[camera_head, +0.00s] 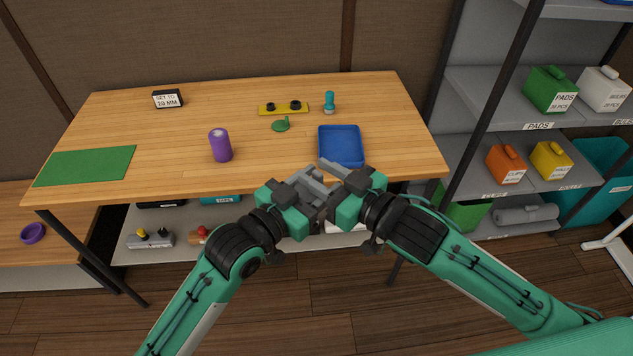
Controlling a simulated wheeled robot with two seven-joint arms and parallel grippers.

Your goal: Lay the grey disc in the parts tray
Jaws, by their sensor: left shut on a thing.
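The parts tray appears to be the blue tray (341,145) with a raised rim, at the front right of the wooden table. My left gripper (312,183) is just in front of the table's front edge, below and left of the tray in the picture. It is shut on a grey thing, which I take to be the grey disc; the fingers mostly hide it. My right gripper (333,176) is close beside the left one, its fingers overlapping it in view and one finger reaching over the tray's near corner. I cannot tell how wide its jaws are.
A purple cylinder (220,146), a green knobbed piece (281,125), a yellow plate (283,109) and a teal stamp-like piece (329,102) stand on the table. A green mat (85,166) lies at left. A shelf rack (500,95) stands at right. The table between mat and cylinder is clear.

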